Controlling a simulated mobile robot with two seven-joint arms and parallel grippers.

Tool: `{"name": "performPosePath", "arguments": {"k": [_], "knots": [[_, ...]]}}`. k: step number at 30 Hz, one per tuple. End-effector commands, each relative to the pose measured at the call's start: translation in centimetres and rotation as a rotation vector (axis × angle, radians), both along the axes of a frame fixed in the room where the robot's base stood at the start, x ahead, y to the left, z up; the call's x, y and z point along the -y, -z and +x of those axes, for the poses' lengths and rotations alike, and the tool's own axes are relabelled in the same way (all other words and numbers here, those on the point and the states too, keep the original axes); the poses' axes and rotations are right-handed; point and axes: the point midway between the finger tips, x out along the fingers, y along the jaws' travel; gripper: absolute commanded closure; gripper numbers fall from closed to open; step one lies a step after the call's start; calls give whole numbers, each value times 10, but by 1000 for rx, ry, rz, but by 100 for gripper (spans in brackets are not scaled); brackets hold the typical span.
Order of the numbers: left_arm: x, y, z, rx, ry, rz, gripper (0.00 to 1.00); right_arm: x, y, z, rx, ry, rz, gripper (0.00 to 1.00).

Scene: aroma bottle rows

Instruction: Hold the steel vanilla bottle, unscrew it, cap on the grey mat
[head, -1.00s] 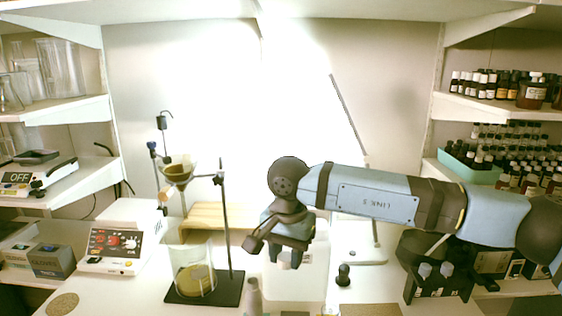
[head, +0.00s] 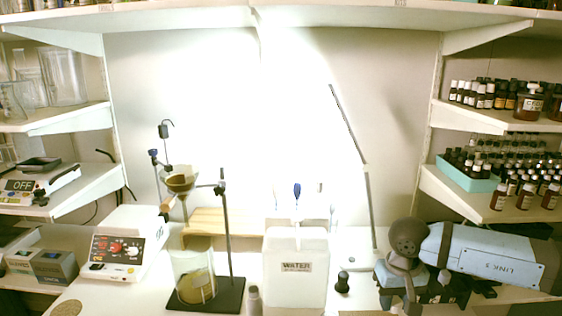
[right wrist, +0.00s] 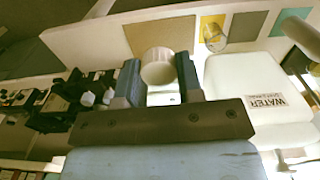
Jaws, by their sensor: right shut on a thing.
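A grey metallic bottle (head: 254,300) stands at the lower edge of the head view, left of the water container; its lower part is cut off and its label cannot be read. My right gripper (head: 408,300) is low at the right in the head view. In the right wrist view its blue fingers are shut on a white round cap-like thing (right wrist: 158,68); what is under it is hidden. My left gripper shows in neither view.
The water container (head: 294,270), a beaker (head: 193,275) on a dark stand and a small black-topped item (head: 343,283) stand on the table. Dark equipment (right wrist: 92,92) is left of the fingers.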

Motion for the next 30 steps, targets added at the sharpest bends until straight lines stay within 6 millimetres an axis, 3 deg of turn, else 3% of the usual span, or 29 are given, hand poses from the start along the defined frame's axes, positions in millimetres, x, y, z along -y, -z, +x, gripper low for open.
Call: {"name": "performPosePath", "arguments": {"k": [1, 5, 12, 18, 24, 30], "knots": [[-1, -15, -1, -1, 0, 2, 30, 0, -19, -2, 0, 1, 0, 95], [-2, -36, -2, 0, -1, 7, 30, 0, -49, -8, 0, 1, 0, 95], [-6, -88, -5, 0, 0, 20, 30, 0, -125, -23, -1, 2, 0, 95], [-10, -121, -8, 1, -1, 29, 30, 0, -175, -36, -1, 2, -1, 95], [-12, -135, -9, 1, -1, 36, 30, 0, -199, -43, -1, 3, -1, 95], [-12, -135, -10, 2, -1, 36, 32, -1, -200, -45, -3, 2, 1, 95]]}}
